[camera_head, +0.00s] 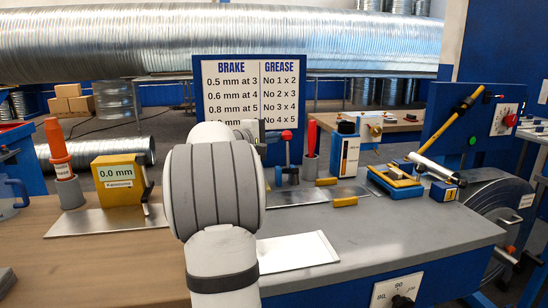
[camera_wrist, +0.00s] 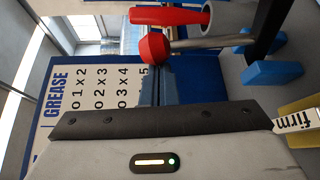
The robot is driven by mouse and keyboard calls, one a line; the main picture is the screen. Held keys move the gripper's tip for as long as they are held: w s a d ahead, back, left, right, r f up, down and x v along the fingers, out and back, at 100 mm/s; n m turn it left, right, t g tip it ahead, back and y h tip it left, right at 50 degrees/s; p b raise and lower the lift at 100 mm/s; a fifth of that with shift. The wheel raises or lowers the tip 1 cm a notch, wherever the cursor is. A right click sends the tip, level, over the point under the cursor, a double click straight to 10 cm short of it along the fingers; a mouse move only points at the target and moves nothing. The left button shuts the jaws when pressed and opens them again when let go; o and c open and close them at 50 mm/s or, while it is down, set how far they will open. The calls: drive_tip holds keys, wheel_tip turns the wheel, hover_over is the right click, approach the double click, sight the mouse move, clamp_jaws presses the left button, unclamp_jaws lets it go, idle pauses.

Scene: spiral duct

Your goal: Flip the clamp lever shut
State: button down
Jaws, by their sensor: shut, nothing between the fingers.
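The clamp lever is a metal rod with a red ball knob (camera_head: 287,135) on top, standing roughly upright above a blue clamp body (camera_head: 287,172) on the grey bench. In the wrist view, which is turned sideways, the red knob (camera_wrist: 153,46) is near the top middle, with its rod (camera_wrist: 205,42) running right. My gripper (camera_head: 262,134) is just left of the knob in the head view, shut and empty, and mostly hidden behind my arm. In the wrist view its grey housing and black edge fill the bottom.
A red-handled tool stands in a grey cup (camera_head: 310,168) beside the lever. A gauge box (camera_head: 346,156) is further right, and the brake and grease sign (camera_head: 254,85) is behind. Yellow blocks (camera_head: 344,202) and a white sheet (camera_head: 297,250) lie in front.

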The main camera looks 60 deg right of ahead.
drive_tip(key=b, duration=0.2)
drive_tip(key=s+a+m+b, duration=0.1)
drive_tip(key=shift+s+f+h+b, duration=0.3)
drive_tip(key=shift+h+b, duration=0.1)
drive_tip(key=shift+s+a+b, duration=0.75)
drive_tip(key=shift+s+b, duration=0.05)
drive_tip(key=shift+b, duration=0.75)
drive_tip(key=shift+r, duration=0.1)
drive_tip(key=shift+w+d+r, duration=0.1)
drive_tip(key=shift+w+r, duration=0.05)
drive_tip(key=shift+w, duration=0.1)
drive_tip(key=p, duration=0.3)
approach(284, 139)
drive_tip(key=w, duration=0.3)
drive_tip(key=shift+w+a+f, duration=0.25)
drive_tip(key=shift+a+f, duration=0.05)
drive_tip(key=shift+f, duration=0.05)
